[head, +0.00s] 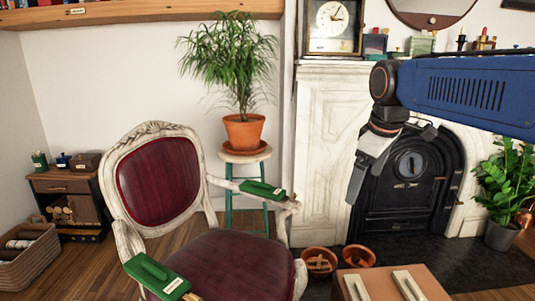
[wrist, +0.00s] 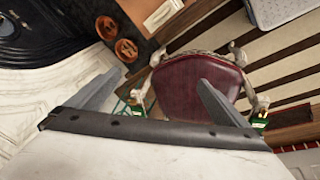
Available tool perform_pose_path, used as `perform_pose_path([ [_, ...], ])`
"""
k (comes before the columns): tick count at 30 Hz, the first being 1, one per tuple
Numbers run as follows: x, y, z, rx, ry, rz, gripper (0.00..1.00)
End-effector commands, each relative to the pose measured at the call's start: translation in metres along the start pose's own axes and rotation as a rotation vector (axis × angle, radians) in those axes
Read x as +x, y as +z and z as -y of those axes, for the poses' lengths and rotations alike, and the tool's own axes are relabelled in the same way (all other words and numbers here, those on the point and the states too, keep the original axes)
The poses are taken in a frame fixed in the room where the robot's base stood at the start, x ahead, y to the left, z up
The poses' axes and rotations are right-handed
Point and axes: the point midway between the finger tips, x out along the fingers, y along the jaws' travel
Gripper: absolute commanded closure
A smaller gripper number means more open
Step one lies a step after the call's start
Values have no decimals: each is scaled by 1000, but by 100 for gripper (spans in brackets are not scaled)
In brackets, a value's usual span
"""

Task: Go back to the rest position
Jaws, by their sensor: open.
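My gripper (head: 355,188) hangs from the blue arm at the right of the head view, its fingers pointing down in front of the marble fireplace (head: 325,150). In the wrist view the two grey fingers of my gripper (wrist: 160,80) stand wide apart with nothing between them. The dark red chair (head: 240,262) is at the lower left in the head view, apart from the gripper. The chair seat (wrist: 190,90) shows beyond the fingers in the wrist view.
Green labelled objects lie on both chair arms (head: 155,275) (head: 262,190). A potted plant (head: 243,130) stands on a stool behind the chair. Two terracotta pots (head: 320,262) (head: 357,256) sit by the hearth. A wooden box (head: 390,284) with pale strips is at bottom right.

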Motion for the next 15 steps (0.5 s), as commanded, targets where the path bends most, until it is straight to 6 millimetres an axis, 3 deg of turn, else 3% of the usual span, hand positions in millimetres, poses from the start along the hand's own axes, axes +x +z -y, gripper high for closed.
perform_pose_path([
  [3,8,38,23,116,10,-12,1],
  [15,61,153,104,519,35,-57,1],
])
